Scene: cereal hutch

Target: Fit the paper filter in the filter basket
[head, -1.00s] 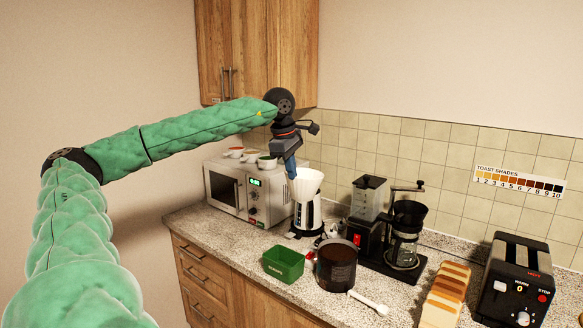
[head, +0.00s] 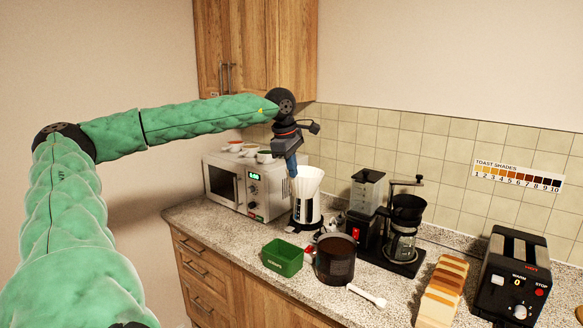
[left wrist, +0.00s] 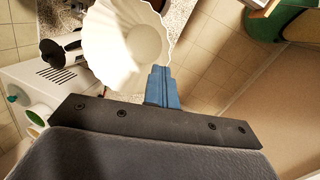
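The white fluted paper filter (head: 308,182) is open side up above a white-and-black appliance (head: 306,211) beside the microwave. It also shows large in the left wrist view (left wrist: 128,38). My left gripper (head: 292,168) points down at the filter's left rim. Its blue fingers (left wrist: 162,88) are together at the rim and appear shut on it. The filter basket looks to be the black cone (head: 406,205) on the coffee maker, above the glass carafe (head: 401,246), to the right of the filter. My right gripper is out of view.
A microwave (head: 228,187) with small bowls on top stands left. A green box (head: 282,257), a dark pot (head: 335,260) and a white scoop (head: 367,296) are in front. Bread slices (head: 441,290) and a toaster (head: 515,278) stand right. A wooden cabinet hangs above.

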